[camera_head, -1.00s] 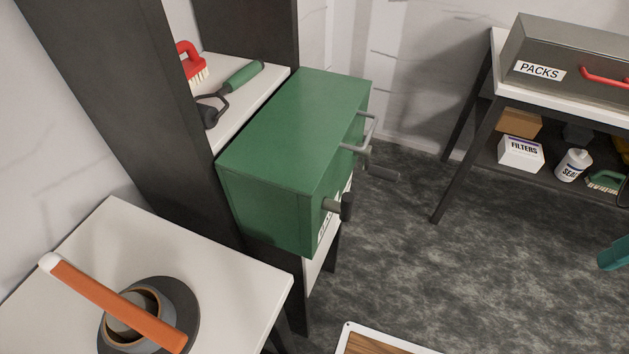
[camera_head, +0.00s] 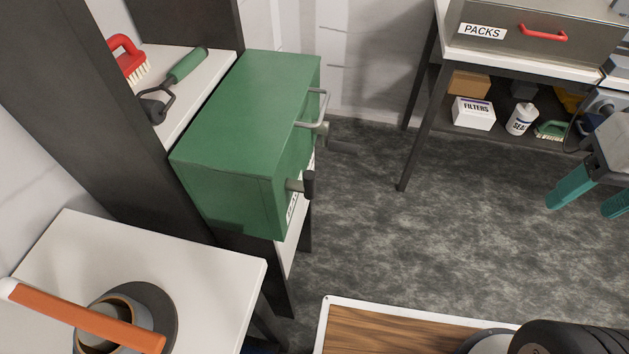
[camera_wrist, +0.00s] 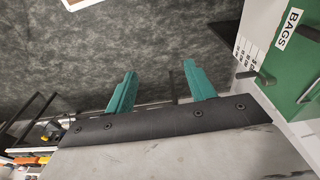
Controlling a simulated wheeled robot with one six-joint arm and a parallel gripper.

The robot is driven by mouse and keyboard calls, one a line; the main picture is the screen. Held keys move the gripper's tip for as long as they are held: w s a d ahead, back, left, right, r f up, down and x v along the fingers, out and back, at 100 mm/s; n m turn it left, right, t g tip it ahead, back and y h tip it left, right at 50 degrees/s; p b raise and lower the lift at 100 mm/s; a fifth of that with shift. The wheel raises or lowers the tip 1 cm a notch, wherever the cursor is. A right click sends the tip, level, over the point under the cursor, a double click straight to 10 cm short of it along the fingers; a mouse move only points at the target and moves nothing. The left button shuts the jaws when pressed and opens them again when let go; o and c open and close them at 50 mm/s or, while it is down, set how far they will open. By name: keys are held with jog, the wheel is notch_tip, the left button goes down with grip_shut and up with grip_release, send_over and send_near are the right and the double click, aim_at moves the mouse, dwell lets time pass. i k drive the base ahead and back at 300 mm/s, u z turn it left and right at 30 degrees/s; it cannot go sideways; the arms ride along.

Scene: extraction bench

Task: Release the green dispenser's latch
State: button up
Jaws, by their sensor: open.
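The green dispenser (camera_head: 245,115) is a box on a shelf unit, left of centre in the head view. My gripper (camera_head: 590,200) has teal fingers spread apart and empty, at the head view's right edge, well away from the dispenser. The fingers also show in the wrist view (camera_wrist: 160,85).
A white side table (camera_head: 210,285) holds a grey cup (camera_head: 140,320) with an orange-handled tool (camera_head: 75,318) across it. A brush (camera_head: 127,60) and a green-handled tool (camera_head: 178,80) lie beside the dispenser. A PACKS box (camera_head: 490,38) sits on the right bench. Floor between is clear.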

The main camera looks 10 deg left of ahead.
aim_at(308, 187)
jog(key=k, duration=1)
jog(key=z, duration=1.55)
jog(key=i, duration=0.6)
jog(key=u, duration=2.15)
